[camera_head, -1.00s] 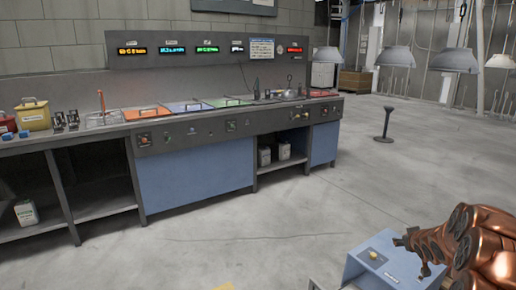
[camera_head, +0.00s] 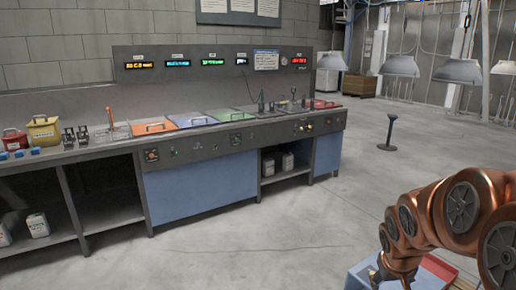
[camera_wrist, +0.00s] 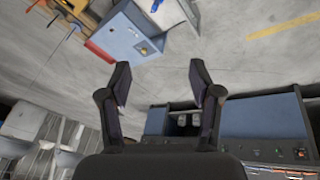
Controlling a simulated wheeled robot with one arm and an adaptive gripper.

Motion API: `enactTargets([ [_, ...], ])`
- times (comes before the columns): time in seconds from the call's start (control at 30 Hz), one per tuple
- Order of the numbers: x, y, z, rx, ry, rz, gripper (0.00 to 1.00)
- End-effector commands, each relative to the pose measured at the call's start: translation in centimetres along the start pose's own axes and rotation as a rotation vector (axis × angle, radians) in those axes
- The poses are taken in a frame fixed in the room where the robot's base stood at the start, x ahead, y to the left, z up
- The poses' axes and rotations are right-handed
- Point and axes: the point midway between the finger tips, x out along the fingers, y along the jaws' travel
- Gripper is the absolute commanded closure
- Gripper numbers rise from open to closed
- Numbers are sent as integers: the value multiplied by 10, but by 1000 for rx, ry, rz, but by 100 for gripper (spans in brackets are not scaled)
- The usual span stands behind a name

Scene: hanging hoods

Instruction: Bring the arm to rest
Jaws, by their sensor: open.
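My arm shows as copper-coloured links at the lower right of the head view, bent over a blue box. My gripper (camera_wrist: 158,85) shows in the wrist view with its two dark fingers spread apart. Nothing is between the fingers, only the grey floor beyond them. In the head view the gripper itself cannot be made out.
A long workbench (camera_head: 205,190) with coloured lids and blue panels runs along the wall. A blue box (camera_head: 357,277) stands under my arm and also shows in the wrist view (camera_wrist: 125,38). Hanging hoods (camera_head: 400,66) and a dark stand (camera_head: 389,132) are at right. The floor between is clear.

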Motion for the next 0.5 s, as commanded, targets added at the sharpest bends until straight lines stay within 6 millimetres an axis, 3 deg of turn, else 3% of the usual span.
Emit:
enactTargets([
  [0.03, -22, -7, 12, -4, -28, -9, 36],
  [0.5, -155, -70, 164, -38, -332, -135, 36],
])
